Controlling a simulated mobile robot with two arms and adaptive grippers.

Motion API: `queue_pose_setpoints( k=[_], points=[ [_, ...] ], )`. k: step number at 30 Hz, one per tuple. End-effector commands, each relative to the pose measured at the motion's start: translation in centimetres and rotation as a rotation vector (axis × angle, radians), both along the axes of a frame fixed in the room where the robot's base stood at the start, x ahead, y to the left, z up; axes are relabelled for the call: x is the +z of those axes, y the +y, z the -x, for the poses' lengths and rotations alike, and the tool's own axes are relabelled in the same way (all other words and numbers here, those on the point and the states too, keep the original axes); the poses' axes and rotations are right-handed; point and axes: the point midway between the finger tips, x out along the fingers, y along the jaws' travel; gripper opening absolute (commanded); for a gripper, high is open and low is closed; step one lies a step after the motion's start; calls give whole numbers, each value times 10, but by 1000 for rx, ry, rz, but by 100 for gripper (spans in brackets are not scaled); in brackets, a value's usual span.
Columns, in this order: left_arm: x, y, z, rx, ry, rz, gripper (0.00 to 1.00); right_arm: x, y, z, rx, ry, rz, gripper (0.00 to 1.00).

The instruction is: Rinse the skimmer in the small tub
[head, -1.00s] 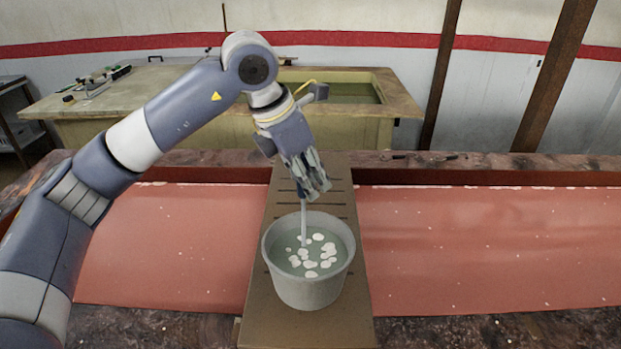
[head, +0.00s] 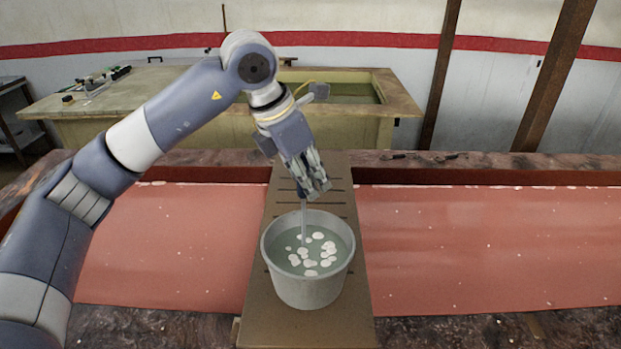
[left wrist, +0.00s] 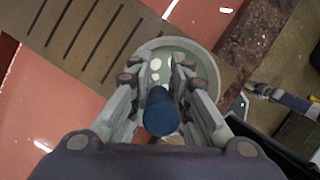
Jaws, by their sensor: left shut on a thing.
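The small tub (head: 307,292) is a grey round bucket of greenish water with several white patches floating on it. It stands on a brown slotted board. My left gripper (head: 317,190) is above the tub's far rim, pointing down, shut on the skimmer. The skimmer's thin grey shaft (head: 303,222) goes down into the water; its lower end is hidden under the surface. In the left wrist view the skimmer's dark blue handle end (left wrist: 162,112) sits between the fingers (left wrist: 160,85), with the tub (left wrist: 222,72) beyond.
The slotted board (head: 345,325) bridges a long trough with a reddish surface (head: 480,245). A larger basin (head: 405,100) of greenish liquid stands behind. Small tools (head: 430,157) lie on the trough's far ledge at right.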

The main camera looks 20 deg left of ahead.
Motion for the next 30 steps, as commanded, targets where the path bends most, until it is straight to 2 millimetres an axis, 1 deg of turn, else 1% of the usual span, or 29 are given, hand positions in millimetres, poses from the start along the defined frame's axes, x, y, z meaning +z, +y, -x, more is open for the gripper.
queue_pose_setpoints(
  k=[1, 6, 17, 30],
  points=[
    [6, 0, 0, 0, -1, 1, 0, 4, 0, 0, 0, 0, 0, 29],
    [11, 0, 0, 0, -1, 1, 0, 7, 0, 0, 0, -1, 0, 29],
    [0, 0, 0, 0, -1, 1, 0, -5, 2, 0, -1, -2, -2, 29],
    [1, 0, 0, 0, -1, 1, 0, -4, 4, -1, -2, -2, -5, 29]
  ],
)
